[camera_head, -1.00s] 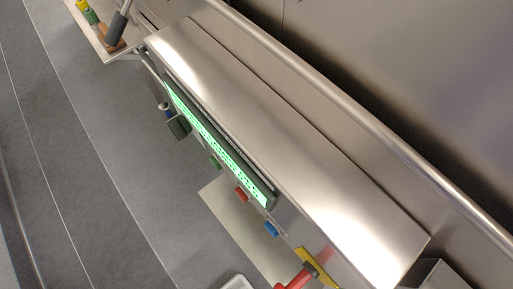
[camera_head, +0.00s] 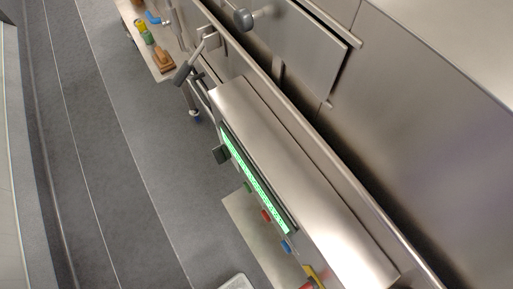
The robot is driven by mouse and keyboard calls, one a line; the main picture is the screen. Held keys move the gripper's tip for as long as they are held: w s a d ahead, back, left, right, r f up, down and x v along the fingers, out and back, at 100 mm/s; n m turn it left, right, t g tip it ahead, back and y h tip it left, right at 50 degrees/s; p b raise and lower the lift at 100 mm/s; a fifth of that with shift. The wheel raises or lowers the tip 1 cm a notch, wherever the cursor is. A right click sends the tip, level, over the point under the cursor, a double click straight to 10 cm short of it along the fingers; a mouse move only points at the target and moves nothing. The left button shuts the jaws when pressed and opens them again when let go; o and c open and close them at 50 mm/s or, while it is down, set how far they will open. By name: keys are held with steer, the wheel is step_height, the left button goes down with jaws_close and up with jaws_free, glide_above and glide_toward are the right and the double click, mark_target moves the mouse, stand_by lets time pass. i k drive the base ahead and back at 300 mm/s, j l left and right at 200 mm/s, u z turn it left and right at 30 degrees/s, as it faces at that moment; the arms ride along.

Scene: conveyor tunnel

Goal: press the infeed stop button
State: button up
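Under the green-lit display (camera_head: 254,183) on the steel console (camera_head: 300,175) there is a short row of buttons. A green button (camera_head: 247,187) is at the upper left, a red button (camera_head: 266,215) is in the middle and a blue button (camera_head: 286,246) is at the lower right. The labels are too small to read, so I cannot tell which one is the infeed stop button. My gripper does not show in this view.
A steel shelf (camera_head: 140,40) at the upper left holds a wooden-backed brush (camera_head: 163,60), green and yellow items and a blue-handled item. A black-handled lever (camera_head: 184,73) sticks out near the console. A round knob (camera_head: 243,19) is on the upper steel panel. Grey floor lies open at left.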

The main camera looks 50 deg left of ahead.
mark_target(264, 213)
steer(key=j+u, duration=0.1)
steer(key=u, duration=0.35)
steer(key=j+u, duration=0.1)
steer(key=u, duration=0.35)
